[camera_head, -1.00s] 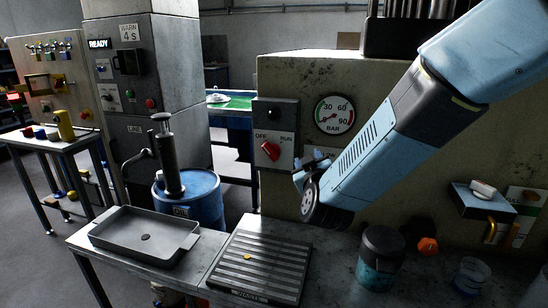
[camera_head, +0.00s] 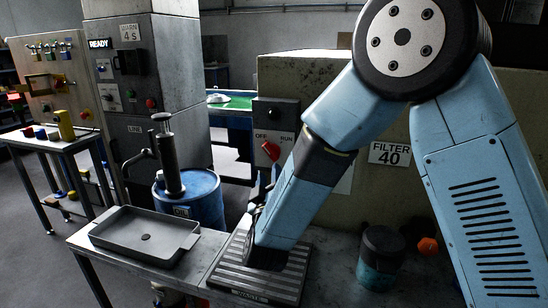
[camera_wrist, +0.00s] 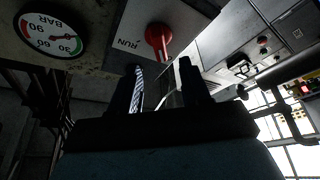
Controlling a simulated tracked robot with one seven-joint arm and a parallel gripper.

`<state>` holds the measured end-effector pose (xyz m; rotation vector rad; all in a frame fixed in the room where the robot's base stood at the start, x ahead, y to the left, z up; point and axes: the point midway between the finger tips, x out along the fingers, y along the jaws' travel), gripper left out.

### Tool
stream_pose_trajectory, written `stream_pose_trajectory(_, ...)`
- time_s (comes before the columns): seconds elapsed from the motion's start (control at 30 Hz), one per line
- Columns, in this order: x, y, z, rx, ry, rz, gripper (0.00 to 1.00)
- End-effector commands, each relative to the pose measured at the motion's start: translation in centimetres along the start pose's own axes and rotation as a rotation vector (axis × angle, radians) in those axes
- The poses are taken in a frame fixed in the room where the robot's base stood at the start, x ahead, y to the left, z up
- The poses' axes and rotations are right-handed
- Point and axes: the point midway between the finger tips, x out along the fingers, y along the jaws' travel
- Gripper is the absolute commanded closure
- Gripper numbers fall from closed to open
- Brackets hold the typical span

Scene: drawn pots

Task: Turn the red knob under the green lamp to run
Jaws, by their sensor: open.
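The red knob (camera_head: 271,150) is on a pale OFF/RUN plate in the head view, its handle slanting to the upper left, toward OFF. A small round lamp (camera_head: 274,114) sits on the dark panel above it; it looks dark and I cannot make out its colour. In the wrist view the red knob (camera_wrist: 158,38) stands out from the plate, beyond my gripper (camera_wrist: 160,78). My gripper's two fingers are apart, with nothing between them, and the knob is ahead of them, not touched. In the head view my arm mostly hides the gripper, below the knob's panel.
A bar gauge (camera_wrist: 50,34) is beside the plate in the wrist view; my arm hides it in the head view. A ribbed waste grate (camera_head: 232,270) and a grey tray (camera_head: 145,236) are on the bench below. A dark jar (camera_head: 381,258) stands right of the grate.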

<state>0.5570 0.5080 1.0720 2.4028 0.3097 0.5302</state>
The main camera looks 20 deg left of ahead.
Motion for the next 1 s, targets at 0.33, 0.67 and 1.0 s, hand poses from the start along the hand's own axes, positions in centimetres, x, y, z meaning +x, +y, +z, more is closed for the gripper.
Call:
stream_pose_trajectory(0.33, 6.1, 0.1, 0.1, 0.001, -0.001, 0.003, 0.53)
stream_pose_trajectory(0.67, 8.8, 0.1, 0.1, 0.000, -0.001, 0.001, 0.53)
stream_pose_trajectory(1.0, 8.9, 0.1, 0.1, 0.000, -0.001, 0.000, 0.57)
